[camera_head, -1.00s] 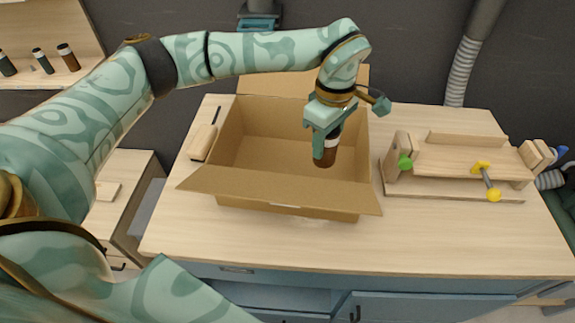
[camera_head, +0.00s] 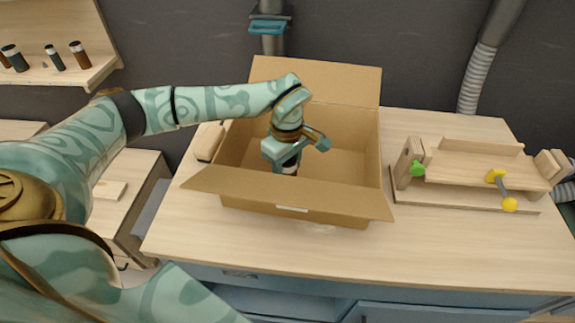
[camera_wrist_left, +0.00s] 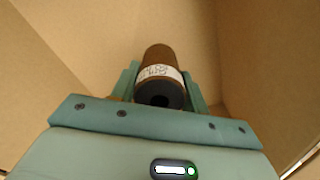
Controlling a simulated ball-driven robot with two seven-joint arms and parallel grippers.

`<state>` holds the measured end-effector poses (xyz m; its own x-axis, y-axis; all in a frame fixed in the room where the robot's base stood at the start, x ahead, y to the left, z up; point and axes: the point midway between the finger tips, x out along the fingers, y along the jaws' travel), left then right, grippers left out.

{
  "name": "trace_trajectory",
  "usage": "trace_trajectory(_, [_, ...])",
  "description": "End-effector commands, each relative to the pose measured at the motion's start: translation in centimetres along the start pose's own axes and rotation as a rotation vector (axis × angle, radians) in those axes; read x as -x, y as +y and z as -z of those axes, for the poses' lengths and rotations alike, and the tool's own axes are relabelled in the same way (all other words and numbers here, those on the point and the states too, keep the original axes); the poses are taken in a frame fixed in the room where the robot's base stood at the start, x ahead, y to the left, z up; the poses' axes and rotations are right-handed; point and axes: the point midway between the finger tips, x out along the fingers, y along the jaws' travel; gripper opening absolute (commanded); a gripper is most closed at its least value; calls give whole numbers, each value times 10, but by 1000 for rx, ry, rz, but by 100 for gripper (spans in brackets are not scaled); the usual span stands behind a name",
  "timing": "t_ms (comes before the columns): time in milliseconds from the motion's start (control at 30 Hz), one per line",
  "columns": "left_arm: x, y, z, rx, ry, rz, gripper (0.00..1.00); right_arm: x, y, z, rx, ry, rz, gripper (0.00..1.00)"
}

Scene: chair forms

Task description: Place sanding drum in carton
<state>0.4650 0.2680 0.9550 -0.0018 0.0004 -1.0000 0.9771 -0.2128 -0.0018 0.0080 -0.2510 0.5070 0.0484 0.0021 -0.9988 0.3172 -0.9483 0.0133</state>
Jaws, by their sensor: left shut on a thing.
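The carton (camera_head: 300,196) is an open cardboard box on the workbench, with its flaps folded out. My left gripper (camera_head: 288,165) is inside the carton's opening, over its left part. It is shut on the sanding drum (camera_head: 289,166), of which only a small part shows below the fingers. In the left wrist view the sanding drum (camera_wrist_left: 162,72) is a brown cylinder with a white printed band and a dark hollow end, between the two fingers. Carton walls (camera_wrist_left: 255,60) surround it there. I cannot tell whether the drum touches the carton floor. My right gripper is not in view.
A wooden jig (camera_head: 470,170) with green and yellow knobs stands right of the carton. A brush (camera_head: 209,142) lies left of it. A shelf (camera_head: 60,75) at upper left holds several small cylinders. The bench front (camera_head: 400,255) is clear.

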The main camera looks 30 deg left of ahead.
Motion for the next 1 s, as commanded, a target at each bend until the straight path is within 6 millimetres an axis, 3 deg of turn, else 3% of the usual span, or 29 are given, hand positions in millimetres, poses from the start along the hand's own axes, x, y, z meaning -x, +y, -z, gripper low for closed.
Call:
trace_trajectory(167, [-1, 0, 0, 0, 0, -1, 18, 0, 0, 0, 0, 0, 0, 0])
trace_trajectory(200, [-1, 0, 0, 0, 0, -1, 53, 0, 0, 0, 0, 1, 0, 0])
trace_trajectory(267, [-1, 0, 0, 0, 0, 0, 67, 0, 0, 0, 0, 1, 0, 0])
trace_trajectory(633, [8, 1, 0, 0, 1, -3, 67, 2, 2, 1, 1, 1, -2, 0])
trace_trajectory(1000, [90, 1, 0, 0, 2, -6, 67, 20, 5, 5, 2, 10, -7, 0])
